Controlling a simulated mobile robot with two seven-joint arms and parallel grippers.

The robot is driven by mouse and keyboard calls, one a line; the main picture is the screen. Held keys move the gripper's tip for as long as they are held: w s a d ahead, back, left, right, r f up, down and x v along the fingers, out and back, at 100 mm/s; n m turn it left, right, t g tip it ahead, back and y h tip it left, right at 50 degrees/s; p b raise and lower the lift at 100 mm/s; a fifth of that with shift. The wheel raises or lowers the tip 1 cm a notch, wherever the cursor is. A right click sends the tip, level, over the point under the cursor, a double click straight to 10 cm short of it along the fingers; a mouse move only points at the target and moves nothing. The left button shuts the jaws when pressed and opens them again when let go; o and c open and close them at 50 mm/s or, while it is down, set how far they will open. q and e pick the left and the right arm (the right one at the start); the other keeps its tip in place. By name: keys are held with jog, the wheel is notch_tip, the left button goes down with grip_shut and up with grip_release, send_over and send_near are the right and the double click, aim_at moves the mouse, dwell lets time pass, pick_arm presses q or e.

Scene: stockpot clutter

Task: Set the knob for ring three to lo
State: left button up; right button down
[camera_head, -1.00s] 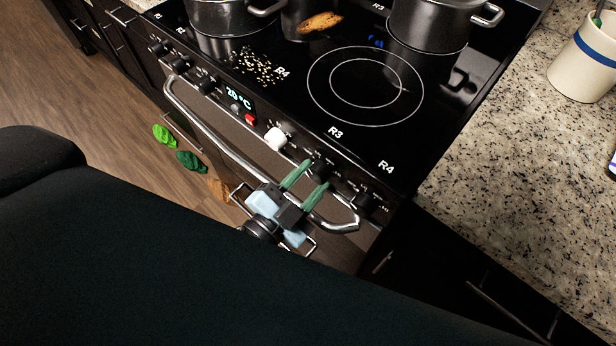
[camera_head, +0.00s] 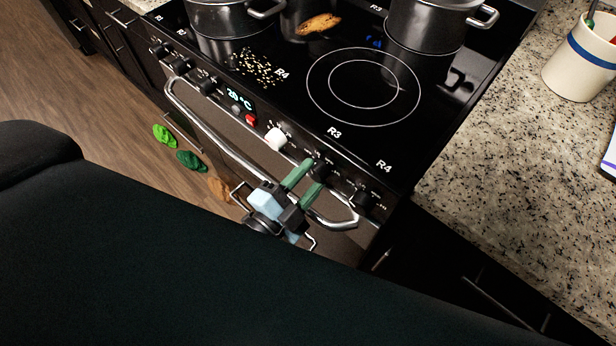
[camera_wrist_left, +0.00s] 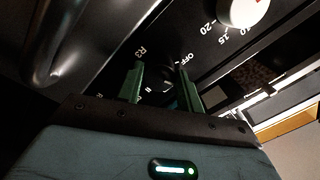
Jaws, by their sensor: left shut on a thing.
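The ring three knob (camera_wrist_left: 166,76) is a dark round knob on the stove's front panel. In the left wrist view it sits between the green fingers of my left gripper (camera_wrist_left: 165,88), with R3 printed at one side and OFF at the other. My left gripper also shows in the head view (camera_head: 306,180), shut on this knob from the front. The fingers and dim light hide the knob's pointer, so I cannot tell its setting. The ring marked R3 (camera_head: 364,87) on the cooktop is bare. My right gripper is not in view.
A curved oven handle (camera_head: 215,136) runs just below the knobs, close to my left gripper. A white knob (camera_head: 275,139) and another dark knob (camera_head: 364,201) flank the held knob. Pots (camera_head: 428,25) stand at the back. A granite counter (camera_head: 490,150) lies right.

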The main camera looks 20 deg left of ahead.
pick_arm(q)
jog(key=o, duration=1)
jog(key=shift+b+v, duration=0.85)
jog(key=shift+v, duration=3.1)
